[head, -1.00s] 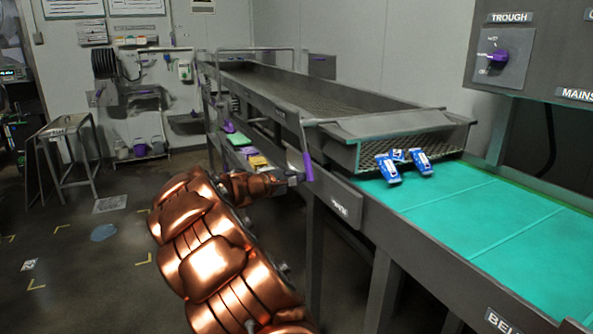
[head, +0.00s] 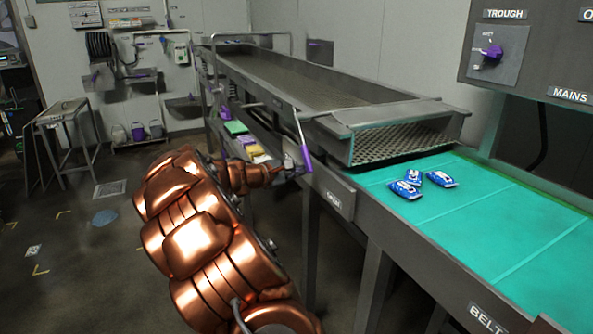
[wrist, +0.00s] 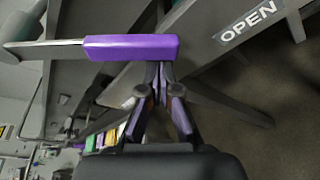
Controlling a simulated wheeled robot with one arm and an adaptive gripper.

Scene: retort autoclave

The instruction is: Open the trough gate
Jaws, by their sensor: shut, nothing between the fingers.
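The trough (head: 300,85) is a long grey metal channel with a mesh floor. Its near end, where the gate plate (head: 395,114) sits high, shows an opening onto the green belt (head: 480,215). The lever's purple handle (head: 306,157) hangs at the trough's near left side; it lies across the wrist view (wrist: 132,47). My gripper (head: 298,170) is shut and empty, its fingertips (wrist: 160,70) at the handle's lower edge in the wrist view. Whether they touch it I cannot tell. Several blue packets (head: 412,183) lie on the belt below the opening.
An OPEN label (wrist: 248,20) is on the frame beside the handle. A control panel (head: 530,50) with a purple TROUGH knob (head: 491,52) is at upper right. A metal stand (head: 62,120) is at left. Coloured items (head: 240,138) lie under the trough. The floor at left is mostly clear.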

